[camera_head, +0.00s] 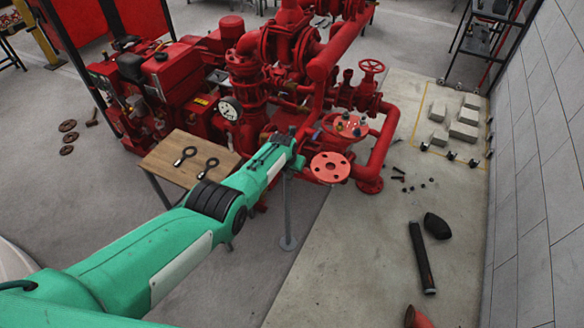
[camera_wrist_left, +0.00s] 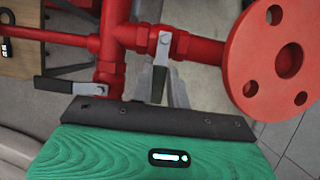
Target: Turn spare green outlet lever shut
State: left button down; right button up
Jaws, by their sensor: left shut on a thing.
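In the left wrist view, a dark grey-green flat lever (camera_wrist_left: 158,84) hangs from a silver stem on a red pipe fitting (camera_wrist_left: 163,42). My left gripper (camera_wrist_left: 170,88) has its grey fingers at this lever, shut on it. A second lever (camera_wrist_left: 68,87), black and lying sideways, sits on the red valve to the left, clear of the fingers. In the head view my left gripper (camera_head: 294,142) reaches the pipes by the red flange, and the lever is too small and hidden to make out. My right gripper is not in view.
A round red flange with bolt holes (camera_wrist_left: 280,58) is close at the right; it also shows in the head view (camera_head: 330,167). A wooden table (camera_head: 165,157) with two dark tools stands left of the pumpset. Red pipes crowd the area behind. A black cylinder (camera_head: 421,258) lies on the floor.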

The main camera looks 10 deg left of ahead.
aim_at(290, 177)
pick_arm(q)
jog(key=c, duration=1.3)
grip_release()
jog(key=shift+w+d+r, duration=0.1)
jog(key=shift+d+r, duration=0.05)
jog(key=shift+c, duration=0.2)
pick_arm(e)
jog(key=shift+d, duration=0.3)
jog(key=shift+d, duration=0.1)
